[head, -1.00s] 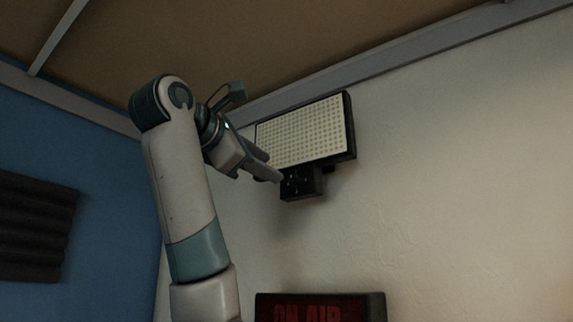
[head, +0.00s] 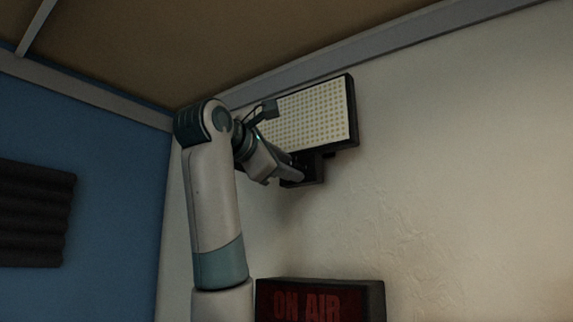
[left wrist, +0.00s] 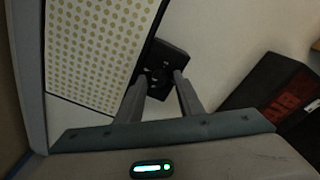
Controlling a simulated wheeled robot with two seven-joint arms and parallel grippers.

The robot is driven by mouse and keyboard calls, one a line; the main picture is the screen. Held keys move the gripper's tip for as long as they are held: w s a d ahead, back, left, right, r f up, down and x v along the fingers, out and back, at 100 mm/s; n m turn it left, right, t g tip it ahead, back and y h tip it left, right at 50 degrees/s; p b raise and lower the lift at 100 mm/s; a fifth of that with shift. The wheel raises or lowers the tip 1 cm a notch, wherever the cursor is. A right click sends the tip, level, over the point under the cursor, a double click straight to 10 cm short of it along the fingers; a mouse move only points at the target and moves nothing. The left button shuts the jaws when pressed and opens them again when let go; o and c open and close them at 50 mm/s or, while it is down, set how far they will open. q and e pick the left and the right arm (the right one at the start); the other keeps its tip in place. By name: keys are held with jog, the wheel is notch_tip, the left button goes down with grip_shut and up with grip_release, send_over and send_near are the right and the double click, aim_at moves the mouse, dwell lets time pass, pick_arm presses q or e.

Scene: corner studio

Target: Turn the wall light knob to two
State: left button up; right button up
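The wall light (head: 310,115), a black-framed panel with rows of pale dots, is fixed high on the pale wall. A small black control box (head: 316,172) hangs under it; the box also shows in the left wrist view (left wrist: 172,62). A dark knob (left wrist: 158,76) seems to sit on its face, but its setting is too small and dark to read. My left gripper (head: 299,176) reaches the box from the left and covers part of its face. In the left wrist view its fingers (left wrist: 160,78) are apart, on either side of the knob area; I cannot tell whether they touch it. My right gripper is not in view.
A dark "ON AIR" sign (head: 320,300) with red letters is on the wall below the light. Dark ridged foam (head: 35,213) is on the blue wall at left. A grey trim rail (head: 400,42) runs just above the light. The wall to the right is clear.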

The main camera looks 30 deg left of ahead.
pick_arm(q)
grip_shut()
jog(key=shift+f, duration=0.1)
jog(key=n+h+b, duration=0.1)
jog(key=n, duration=1)
jog(key=n+b, duration=0.2)
jog(key=n, duration=0.9)
jog(key=n+h+b, duration=0.1)
jog(key=n+b, duration=0.1)
jog(key=n, duration=1)
jog(key=shift+a+h, duration=0.2)
jog(key=shift+h, duration=0.1)
jog(key=shift+g, duration=0.3)
